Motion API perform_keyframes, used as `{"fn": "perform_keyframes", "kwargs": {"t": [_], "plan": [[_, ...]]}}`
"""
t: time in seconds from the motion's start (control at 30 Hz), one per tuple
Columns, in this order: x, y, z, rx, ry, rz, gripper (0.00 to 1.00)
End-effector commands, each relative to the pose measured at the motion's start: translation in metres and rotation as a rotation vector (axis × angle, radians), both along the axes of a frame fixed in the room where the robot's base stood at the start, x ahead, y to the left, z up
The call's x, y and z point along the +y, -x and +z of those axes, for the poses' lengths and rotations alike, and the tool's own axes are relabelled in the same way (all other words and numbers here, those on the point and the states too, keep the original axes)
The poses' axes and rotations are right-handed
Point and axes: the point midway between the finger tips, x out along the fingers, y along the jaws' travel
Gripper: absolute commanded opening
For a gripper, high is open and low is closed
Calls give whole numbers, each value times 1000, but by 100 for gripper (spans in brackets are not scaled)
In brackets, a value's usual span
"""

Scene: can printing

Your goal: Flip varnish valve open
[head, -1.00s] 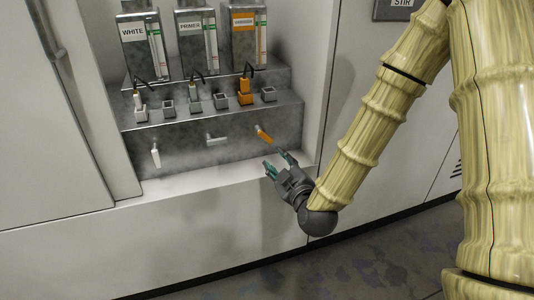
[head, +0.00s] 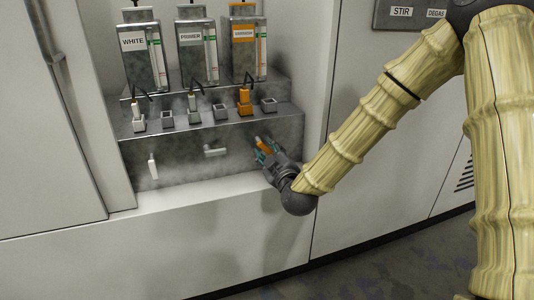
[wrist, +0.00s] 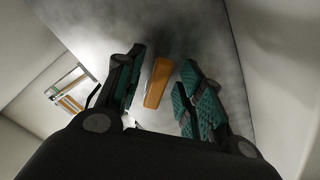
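The orange varnish valve handle (head: 262,145) sticks out of the grey front panel below the orange-labelled varnish tank (head: 243,48). It slants in the head view and is partly covered by my gripper. My gripper (head: 265,151) is open at the handle. In the wrist view, the orange handle (wrist: 158,83) lies between my two teal-padded fingers (wrist: 160,92), with a gap on each side. I see no clear contact.
A white valve handle (head: 153,166) hangs down at the left, and a grey handle (head: 215,151) lies level in the middle. Above them is a ledge with sockets and plugs (head: 243,106). A white sill (head: 185,190) runs below the panel.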

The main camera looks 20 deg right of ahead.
Motion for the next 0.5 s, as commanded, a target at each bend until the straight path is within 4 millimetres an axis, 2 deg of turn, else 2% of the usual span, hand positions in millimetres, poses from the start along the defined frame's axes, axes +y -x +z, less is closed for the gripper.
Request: {"fn": "perform_keyframes", "kwargs": {"t": [0.13, 0.43, 0.5], "plan": [[0, -8, 0, -1, 0, -1, 38], [0, -10, 0, -1, 0, -1, 38], [0, -10, 0, -1, 0, -1, 27]]}}
